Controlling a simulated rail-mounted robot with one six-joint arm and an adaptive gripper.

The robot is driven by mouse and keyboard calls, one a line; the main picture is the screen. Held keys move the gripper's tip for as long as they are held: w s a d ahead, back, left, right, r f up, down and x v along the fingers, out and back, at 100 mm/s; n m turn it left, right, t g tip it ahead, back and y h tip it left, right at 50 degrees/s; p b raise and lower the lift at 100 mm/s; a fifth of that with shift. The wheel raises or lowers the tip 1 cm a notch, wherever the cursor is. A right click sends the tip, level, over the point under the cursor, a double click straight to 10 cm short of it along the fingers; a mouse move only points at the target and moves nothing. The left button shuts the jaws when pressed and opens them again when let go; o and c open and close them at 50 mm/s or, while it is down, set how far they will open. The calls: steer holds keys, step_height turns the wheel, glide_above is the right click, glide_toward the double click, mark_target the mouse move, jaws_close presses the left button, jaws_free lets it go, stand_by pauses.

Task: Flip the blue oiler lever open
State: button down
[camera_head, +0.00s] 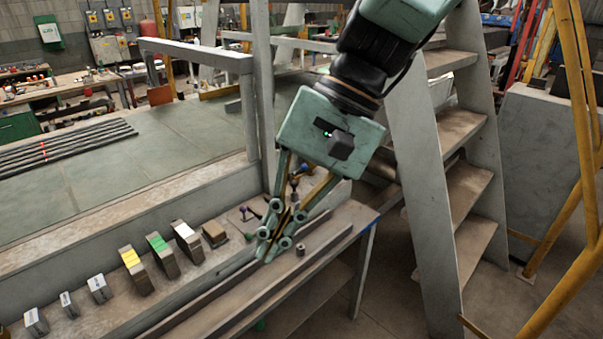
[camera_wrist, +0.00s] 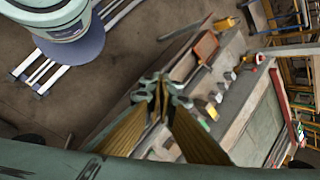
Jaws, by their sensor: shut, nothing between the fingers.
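My gripper (camera_head: 272,248) is shut and empty, pointing down over the near ledge of the bench. In the wrist view its closed fingertips (camera_wrist: 161,88) show with nothing between them. Small levers with ball knobs stand behind the fingers in the head view. I cannot make out the blue lever in the wrist view.
A row of blocks with yellow (camera_head: 131,258), green (camera_head: 157,242) and white (camera_head: 183,230) tops runs left along the ledge. A small metal nut-like piece (camera_head: 300,249) is right of the fingertips. A grey post (camera_head: 264,100) and metal stairs (camera_head: 470,190) stand close to my arm.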

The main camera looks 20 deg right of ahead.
steer(key=w+d+f+m+t+y, duration=0.2)
steer(key=w+d+f+m, duration=0.15)
steer(key=w, duration=0.65)
steer(key=w+d+f+m+t+y, duration=0.25)
steer(key=w+m, duration=0.25)
steer(key=w, duration=0.4)
steer(key=w+d+f+m+t+y, duration=0.2)
steer(key=w+d+m+y, duration=0.15)
steer(key=w, duration=0.65)
steer(key=w+d+f+m+t+h, duration=0.2)
steer(key=w+d+f+m+t, duration=0.1)
steer(key=d+f, duration=0.4)
steer(key=w+d+f+m+t+h, duration=0.3)
steer(key=d+f+m, duration=0.3)
steer(key=d, duration=0.6)
steer(key=w+d+f+m+t+h, duration=0.2)
steer(key=w+d+f+m+t, duration=0.2)
steer(key=d+f, duration=0.4)
steer(key=w+d, duration=0.1)
steer(key=d, duration=0.1)
steer(key=shift+w+d+f+h+p, duration=0.15)
steer(key=shift+w+d+h+p, duration=0.05)
steer(key=shift+d+h+p, duration=0.1)
steer(key=shift+w+a, duration=0.1)
steer(key=shift+w, duration=0.1)
